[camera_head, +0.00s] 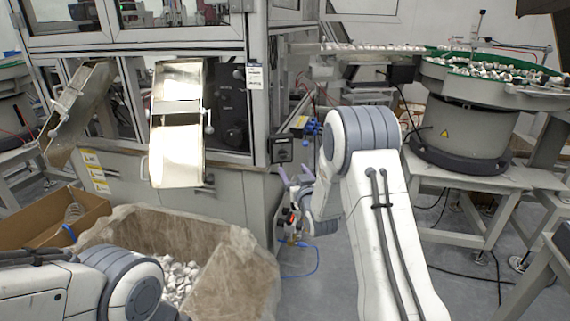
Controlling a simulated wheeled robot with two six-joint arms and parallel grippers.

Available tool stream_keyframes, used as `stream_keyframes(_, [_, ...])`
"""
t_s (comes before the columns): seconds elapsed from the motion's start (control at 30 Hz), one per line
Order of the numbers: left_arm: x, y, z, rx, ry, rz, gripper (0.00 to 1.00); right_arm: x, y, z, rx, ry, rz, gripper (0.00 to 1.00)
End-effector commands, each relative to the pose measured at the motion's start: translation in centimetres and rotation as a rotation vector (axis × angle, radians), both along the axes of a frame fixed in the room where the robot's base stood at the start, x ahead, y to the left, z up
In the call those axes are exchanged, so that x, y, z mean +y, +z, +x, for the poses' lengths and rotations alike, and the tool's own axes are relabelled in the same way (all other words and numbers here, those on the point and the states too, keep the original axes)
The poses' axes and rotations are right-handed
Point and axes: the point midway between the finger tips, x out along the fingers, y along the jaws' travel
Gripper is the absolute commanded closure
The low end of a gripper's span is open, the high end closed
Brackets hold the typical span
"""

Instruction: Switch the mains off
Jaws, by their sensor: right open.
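A small dark box (281,150) is fixed low on the corner post of the machine cabinet (236,198). I cannot tell whether it is the mains switch, and no switch position can be read. My right gripper (294,177) is open and empty, just below this box and close to the cabinet's right side. Its fingers point up and away, and my right arm hides part of the area beside it.
A large lined box (240,275) of white caps stands in front of the cabinet, with a cardboard box (35,222) to its left. Two metal chutes hang from the cabinet, including the middle one (177,150). A bowl feeder (465,130) stands on a frame at right.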

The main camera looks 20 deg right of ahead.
Motion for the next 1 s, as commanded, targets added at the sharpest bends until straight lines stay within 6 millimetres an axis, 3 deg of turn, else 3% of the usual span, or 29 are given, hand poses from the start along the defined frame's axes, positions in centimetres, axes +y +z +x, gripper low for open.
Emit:
stream_keyframes(0.3, [0.0, 0.0, 0.0, 0.0, 0.0, 0.0, 0.5, -0.2, 0.1, 5.6, 0.0, 0.002, 0.0, 0.26])
stream_keyframes(0.5, [0.0, -0.1, 0.0, 0.0, 0.0, 0.0, 0.5, -0.4, 0.1, 8.3, 0.001, 0.002, 0.001, 0.26])
stream_keyframes(0.97, [0.0, -0.1, 0.0, 0.0, 0.0, 0.0, 0.5, -0.5, 0.1, 9.5, 0.003, 0.002, 0.001, 0.26])
stream_keyframes(1.0, [0.0, -0.1, 0.0, 0.0, 0.0, 0.0, 0.5, -0.5, 0.1, 9.5, 0.003, 0.002, 0.001, 0.37])
